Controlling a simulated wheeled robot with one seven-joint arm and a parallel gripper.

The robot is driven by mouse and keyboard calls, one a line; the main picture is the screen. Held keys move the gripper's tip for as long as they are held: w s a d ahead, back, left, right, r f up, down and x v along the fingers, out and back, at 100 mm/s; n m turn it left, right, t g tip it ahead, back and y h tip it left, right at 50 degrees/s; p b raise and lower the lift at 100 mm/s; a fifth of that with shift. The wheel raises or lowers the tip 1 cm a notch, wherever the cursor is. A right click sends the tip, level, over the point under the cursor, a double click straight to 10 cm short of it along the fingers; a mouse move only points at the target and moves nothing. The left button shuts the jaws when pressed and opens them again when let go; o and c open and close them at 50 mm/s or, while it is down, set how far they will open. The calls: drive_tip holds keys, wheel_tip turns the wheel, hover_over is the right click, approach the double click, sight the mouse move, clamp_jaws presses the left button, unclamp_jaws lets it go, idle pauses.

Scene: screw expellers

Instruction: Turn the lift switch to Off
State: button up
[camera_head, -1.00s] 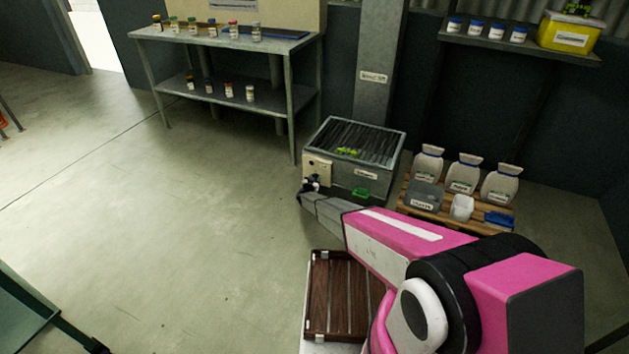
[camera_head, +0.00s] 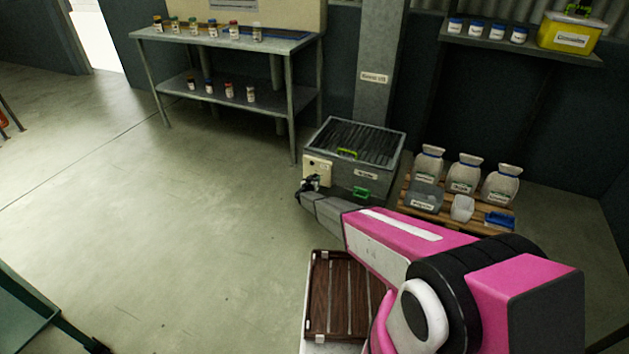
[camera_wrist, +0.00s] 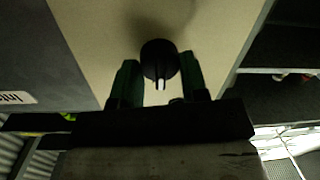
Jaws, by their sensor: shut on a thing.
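The lift switch (camera_wrist: 158,58) is a round black knob with a white pointer mark on a cream panel (camera_wrist: 100,30) in the wrist view. The pointer faces the bottom of that view. My gripper (camera_wrist: 158,80) is shut on the knob, one green finger on each side of it. In the head view the cream panel (camera_head: 318,168) is on the left front of the grey metal box (camera_head: 365,150), and my gripper (camera_head: 312,182) is at its lower part. The knob itself is hidden or too small there. Any Off lettering cannot be read.
A green handle (camera_head: 361,193) sticks out from the box's front. To the right, a wooden pallet (camera_head: 440,215) bears bags and bins. A metal table (camera_head: 225,40) with jars stands behind at left.

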drive_tip(key=shift+s, duration=0.1)
drive_tip(key=o, duration=0.9)
drive_tip(key=v, duration=1)
drive_tip(key=shift+s, duration=0.35)
drive_tip(key=shift+a, duration=0.1)
